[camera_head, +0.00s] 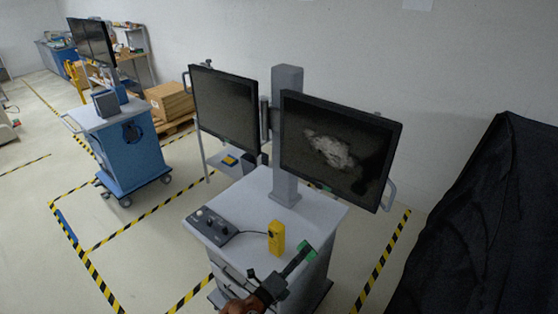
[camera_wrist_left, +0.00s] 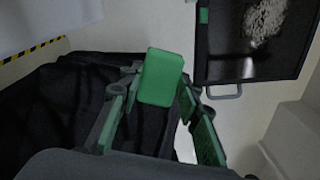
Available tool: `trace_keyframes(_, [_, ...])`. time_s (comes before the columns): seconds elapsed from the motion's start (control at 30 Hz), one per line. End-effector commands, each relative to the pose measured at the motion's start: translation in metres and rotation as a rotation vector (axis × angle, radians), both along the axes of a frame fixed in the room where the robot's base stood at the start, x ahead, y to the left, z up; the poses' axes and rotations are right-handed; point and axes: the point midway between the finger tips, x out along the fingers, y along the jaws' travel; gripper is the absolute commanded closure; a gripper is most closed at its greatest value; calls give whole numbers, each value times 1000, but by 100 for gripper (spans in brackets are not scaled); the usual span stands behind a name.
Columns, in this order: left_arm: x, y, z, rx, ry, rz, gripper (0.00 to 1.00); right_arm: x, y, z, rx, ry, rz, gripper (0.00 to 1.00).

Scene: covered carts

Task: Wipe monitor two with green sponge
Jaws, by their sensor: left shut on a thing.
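The right-hand monitor (camera_head: 335,148) on the cart has a pale, whitish smear across the middle of its dark screen. It also shows at the upper right of the left wrist view (camera_wrist_left: 225,50). The left-hand monitor (camera_head: 225,107) looks clean. My left gripper (camera_head: 292,268) is in front of the cart, low and apart from the right-hand monitor. In the left wrist view it is shut on the green sponge (camera_wrist_left: 160,76), which sticks out between the green-padded fingers. In the head view, which green patch is sponge is unclear. My right gripper is out of view.
The grey cart top (camera_head: 262,203) carries a control box (camera_head: 213,226) and a yellow device (camera_head: 276,237). A black-covered shape (camera_head: 485,225) stands at the right. A blue cart (camera_head: 130,150) and cardboard boxes (camera_head: 170,100) stand behind at left. Striped floor tape surrounds the cart.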

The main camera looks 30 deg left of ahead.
Motion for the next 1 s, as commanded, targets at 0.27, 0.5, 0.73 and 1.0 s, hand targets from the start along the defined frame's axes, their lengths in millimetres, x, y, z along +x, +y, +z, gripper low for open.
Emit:
trace_keyframes(0.27, [74, 84, 126, 232, -53, 56, 93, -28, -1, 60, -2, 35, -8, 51])
trace_keyframes(0.5, [109, 139, 212, 357, -65, 116, 93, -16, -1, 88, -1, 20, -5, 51])
trace_keyframes(0.73, [121, 161, 246, 403, -63, 142, 93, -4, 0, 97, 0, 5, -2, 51])
trace_keyframes(1.0, [138, 161, 246, 406, -63, 144, 93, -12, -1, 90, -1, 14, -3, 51])
